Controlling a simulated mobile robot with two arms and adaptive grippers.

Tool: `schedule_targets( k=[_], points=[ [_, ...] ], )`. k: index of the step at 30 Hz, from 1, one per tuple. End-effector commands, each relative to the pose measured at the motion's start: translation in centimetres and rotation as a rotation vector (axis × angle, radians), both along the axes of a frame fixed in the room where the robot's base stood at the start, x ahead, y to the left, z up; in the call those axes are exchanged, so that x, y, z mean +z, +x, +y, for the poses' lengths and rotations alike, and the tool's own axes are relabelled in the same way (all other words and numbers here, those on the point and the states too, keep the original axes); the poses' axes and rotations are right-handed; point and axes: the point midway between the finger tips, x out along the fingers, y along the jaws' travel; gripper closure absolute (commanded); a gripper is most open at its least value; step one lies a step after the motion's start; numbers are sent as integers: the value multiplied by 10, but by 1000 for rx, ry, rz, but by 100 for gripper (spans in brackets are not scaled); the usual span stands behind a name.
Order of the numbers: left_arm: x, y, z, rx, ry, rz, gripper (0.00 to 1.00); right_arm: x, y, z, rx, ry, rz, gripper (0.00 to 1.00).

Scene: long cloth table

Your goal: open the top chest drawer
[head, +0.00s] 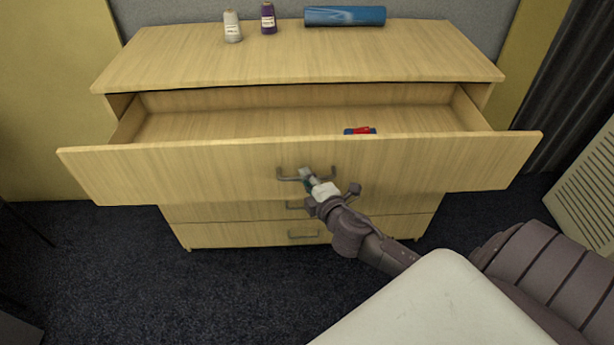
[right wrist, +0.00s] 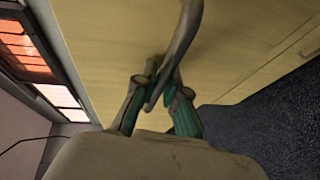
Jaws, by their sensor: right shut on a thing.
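A light wooden chest (head: 300,55) stands against the back wall. Its top drawer (head: 180,172) is pulled well out, and its inside shows. My right gripper (head: 306,176) is at the drawer's front, shut on the grey top drawer handle (head: 288,178). In the right wrist view the fingers (right wrist: 160,98) close around the curved handle (right wrist: 184,40), in front of the drawer's wooden face. A small red and blue object (head: 360,130) lies in the drawer near its front panel. My left gripper is not in view.
The lower drawers are closed, with handles (head: 303,235) below my right gripper. A white spool (head: 232,27), a purple spool (head: 268,18) and a blue roll (head: 345,15) are on the chest top. Dark carpet (head: 120,260) is clear in front. A pale panel (head: 590,190) stands at right.

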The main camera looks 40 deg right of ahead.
Motion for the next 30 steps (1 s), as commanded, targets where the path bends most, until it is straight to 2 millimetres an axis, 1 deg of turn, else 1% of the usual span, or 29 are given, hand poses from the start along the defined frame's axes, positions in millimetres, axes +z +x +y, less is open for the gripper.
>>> schedule_targets(
  k=[1,5,13,17,20,27,30],
  points=[
    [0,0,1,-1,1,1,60,0,0,0,-1,0,0,86],
    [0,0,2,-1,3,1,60,0,0,0,-1,0,0,64],
    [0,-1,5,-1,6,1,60,0,0,0,0,0,0,63],
    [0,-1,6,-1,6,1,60,0,-7,1,0,1,2,63],
    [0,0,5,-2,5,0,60,2,-21,3,0,1,3,63],
    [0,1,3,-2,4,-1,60,12,-72,10,-2,1,4,63],
    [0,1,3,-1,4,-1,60,15,-91,14,-1,2,3,63]
  ],
)
